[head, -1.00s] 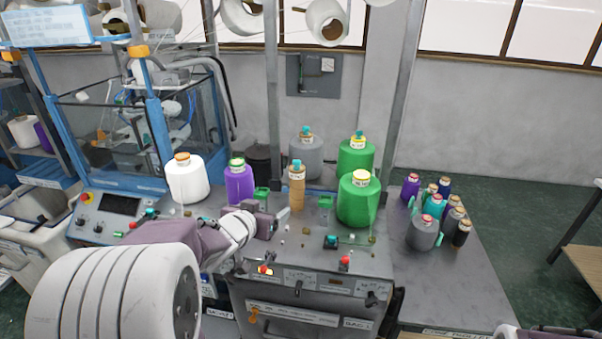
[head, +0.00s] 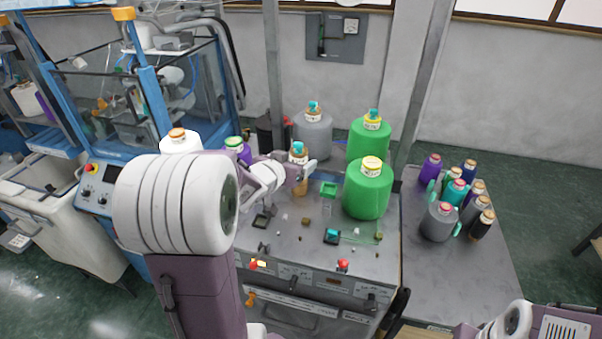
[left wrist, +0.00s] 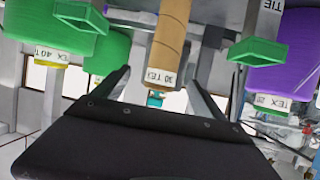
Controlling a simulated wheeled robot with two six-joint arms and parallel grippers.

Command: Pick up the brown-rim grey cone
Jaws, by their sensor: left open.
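A large grey cone (head: 313,136) with an orange-brown rim and teal top stands at the back of the machine top. My left gripper (head: 302,178) is open at the tan cone (head: 299,186), in front of the large grey cone. In the left wrist view, which looks upside down, the open fingers (left wrist: 158,88) point toward the tan cone (left wrist: 168,42), labelled 30 TEX. I cannot tell if they straddle it. My right gripper is out of view.
Two green cones (head: 367,190) stand right of the tan cone. A purple cone (head: 238,150) and a white cone (head: 180,142) stand left, partly hidden by my arm. Several small cones crowd the right table (head: 480,285), whose front is clear. A grey post (head: 424,85) rises behind.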

